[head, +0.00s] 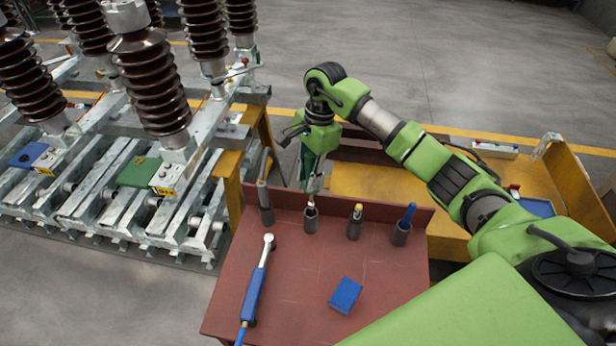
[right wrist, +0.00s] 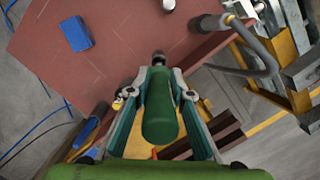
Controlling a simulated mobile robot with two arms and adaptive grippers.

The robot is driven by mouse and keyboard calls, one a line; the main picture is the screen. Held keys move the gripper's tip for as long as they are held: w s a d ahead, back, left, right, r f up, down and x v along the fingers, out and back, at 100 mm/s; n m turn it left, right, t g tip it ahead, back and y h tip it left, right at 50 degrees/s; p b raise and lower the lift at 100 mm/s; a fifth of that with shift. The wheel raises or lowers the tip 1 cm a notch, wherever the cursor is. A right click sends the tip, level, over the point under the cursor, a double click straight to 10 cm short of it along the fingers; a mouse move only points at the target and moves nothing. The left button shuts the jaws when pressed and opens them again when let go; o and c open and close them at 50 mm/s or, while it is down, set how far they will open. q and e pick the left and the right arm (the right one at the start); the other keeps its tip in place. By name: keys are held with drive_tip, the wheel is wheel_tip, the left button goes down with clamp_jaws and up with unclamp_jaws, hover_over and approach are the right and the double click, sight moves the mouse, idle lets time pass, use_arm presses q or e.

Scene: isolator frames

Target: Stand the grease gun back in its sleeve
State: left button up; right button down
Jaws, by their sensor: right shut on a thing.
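The grease gun, a green cylinder (right wrist: 160,115) in the right wrist view, is between the two fingers of my right gripper (right wrist: 158,75). In the head view the right gripper (head: 314,180) points down above the second dark sleeve (head: 311,222) from the left, and is shut on the gun. The gun's lower, greyish end meets the mouth of that sleeve. I cannot tell how deep it sits. The gun looks about upright; the fingers hide much of it in the head view. My left gripper is not in view.
The red-brown table (head: 300,290) carries a blue-handled wrench (head: 254,295) and a blue box (head: 346,295). Other sleeves beside the gun hold a grey tool (head: 263,180), a yellow-tipped tool (head: 357,212) and a blue-handled tool (head: 409,214). Isolator frames (head: 150,180) stand left.

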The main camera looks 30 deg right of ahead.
idle(0.3)
drive_tip(key=shift+f+b, duration=4.65)
drive_tip(key=shift+f, duration=0.55)
drive_tip(key=c, duration=1.7)
unclamp_jaws()
drive_tip(key=r, duration=0.4)
drive_tip(key=d+r, duration=0.1)
drive_tip(key=r, duration=0.3)
drive_tip(key=d+r, duration=0.1)
drive_tip(key=r, duration=0.3)
drive_tip(key=shift+w, duration=0.1)
drive_tip(key=shift+a+f, duration=0.1)
